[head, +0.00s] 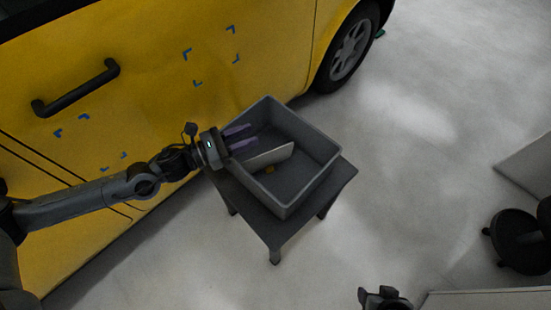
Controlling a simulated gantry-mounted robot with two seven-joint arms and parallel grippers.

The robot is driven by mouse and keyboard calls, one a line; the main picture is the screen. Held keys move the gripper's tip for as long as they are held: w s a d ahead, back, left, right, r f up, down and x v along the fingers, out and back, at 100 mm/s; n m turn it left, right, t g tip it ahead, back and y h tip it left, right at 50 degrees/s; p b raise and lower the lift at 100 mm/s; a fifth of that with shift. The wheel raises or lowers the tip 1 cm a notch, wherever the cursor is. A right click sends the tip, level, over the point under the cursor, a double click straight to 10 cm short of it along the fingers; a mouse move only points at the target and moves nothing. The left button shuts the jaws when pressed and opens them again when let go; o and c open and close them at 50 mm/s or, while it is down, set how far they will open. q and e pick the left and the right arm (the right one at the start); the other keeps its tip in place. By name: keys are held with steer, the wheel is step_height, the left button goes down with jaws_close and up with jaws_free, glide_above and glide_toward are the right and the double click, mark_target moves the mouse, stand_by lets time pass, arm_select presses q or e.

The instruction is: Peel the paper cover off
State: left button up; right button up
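My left gripper (240,138) reaches in from the left over the near-left wall of a grey bin (325,177). Its two purple fingers are apart, with nothing visible between them. A flat whitish piece (270,157), perhaps the paper cover or its backing, leans inside the bin just below and right of the fingers. I cannot tell whether a finger touches it. A small yellow item (269,169) shows beside its lower edge. A dark part at the bottom edge seems to be my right gripper (385,297); its fingers are not clear.
The bin stands on a small dark table (343,177). A yellow vehicle (150,80) with a black handle (76,88) and blue corner marks (232,30) is behind and left. A dark wheeled base (515,240) stands at right. The grey floor between is clear.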

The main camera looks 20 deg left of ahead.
arm_select(q)
steer(key=p+v, duration=0.1)
steer(key=v, duration=0.6)
steer(key=shift+p, duration=0.3)
steer(key=shift+s+a, duration=0.1)
